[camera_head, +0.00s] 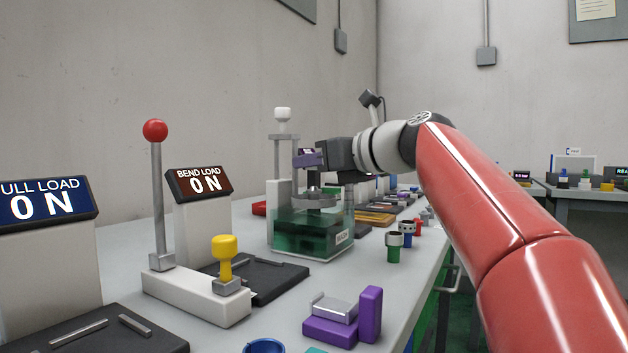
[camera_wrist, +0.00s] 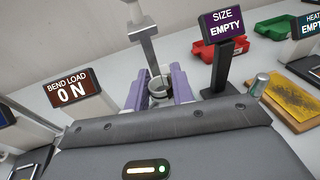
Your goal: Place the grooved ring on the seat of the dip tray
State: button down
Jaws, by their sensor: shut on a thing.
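The dip tray (camera_head: 312,238) is a clear tank of dark green liquid, with a white-knobbed post (camera_head: 283,140) behind it. Its grey seat (camera_head: 322,203) hangs above the liquid. My gripper (camera_head: 308,160) has purple fingers and is over the tray. In the wrist view my gripper (camera_wrist: 158,92) is shut on the grooved ring (camera_wrist: 158,84), a small grey ring with an open top. In the head view a dark grey cylindrical part (camera_head: 313,179) shows just below the fingers, right over the seat. I cannot tell whether the ring touches the seat.
A red-knobbed lever (camera_head: 155,130) and a yellow knob (camera_head: 225,245) stand left of the tray. A purple block fixture (camera_head: 370,312) is in front. Small green and blue cylinders (camera_head: 394,247) stand to the right. A sign reading SIZE EMPTY (camera_wrist: 222,28) stands near my gripper.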

jog(key=shift+f+b, duration=0.9)
jog(key=shift+f, duration=0.8)
jog(key=shift+f, duration=0.15)
jog(key=c, duration=1.2)
grip_release()
jog(key=v, duration=1.2)
